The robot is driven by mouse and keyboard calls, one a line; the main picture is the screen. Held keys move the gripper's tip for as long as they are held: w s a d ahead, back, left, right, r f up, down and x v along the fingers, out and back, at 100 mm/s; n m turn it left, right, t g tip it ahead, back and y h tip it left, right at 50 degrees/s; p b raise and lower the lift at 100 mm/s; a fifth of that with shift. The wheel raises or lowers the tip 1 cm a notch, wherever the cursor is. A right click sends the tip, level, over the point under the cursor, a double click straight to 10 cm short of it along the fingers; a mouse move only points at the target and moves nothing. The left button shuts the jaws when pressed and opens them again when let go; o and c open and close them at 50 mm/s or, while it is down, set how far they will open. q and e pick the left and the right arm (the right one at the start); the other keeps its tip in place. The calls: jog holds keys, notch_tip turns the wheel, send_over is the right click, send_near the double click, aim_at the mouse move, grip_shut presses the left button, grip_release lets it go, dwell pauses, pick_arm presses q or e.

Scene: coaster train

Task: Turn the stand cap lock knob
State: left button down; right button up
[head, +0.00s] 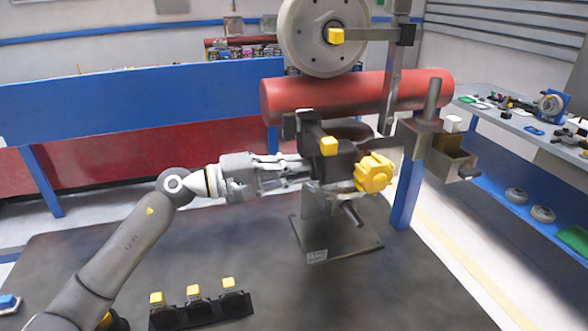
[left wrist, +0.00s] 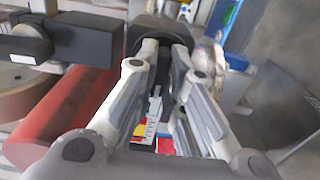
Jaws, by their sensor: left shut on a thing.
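A dark stand (head: 331,165) rises from a flat base plate (head: 345,243) on the dark table. Its head carries a small yellow block (head: 328,145) and a large yellow lobed knob (head: 373,173) on the right side. My left gripper (head: 306,167) reaches in from the left and is shut on a dark round part at the stand's left side, which looks like the cap lock knob. In the left wrist view both fingers (left wrist: 168,45) close around this dark round knob (left wrist: 158,27); the fingers hide much of it. My right gripper is not in view.
A red cylinder (head: 345,97) and a grey wheel (head: 312,62) are behind the stand. A black rack (head: 175,317) with yellow-topped pieces is at the table's front. A dark bracket with a box (head: 452,162) stands at the right. The table's right front is clear.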

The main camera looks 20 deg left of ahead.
pick_arm(q)
jog(key=n+b, duration=0.4)
jog(key=n, duration=1.4)
dwell(0.6)
jog(key=c, duration=1.5)
grip_release()
jog(key=shift+v, duration=3.8)
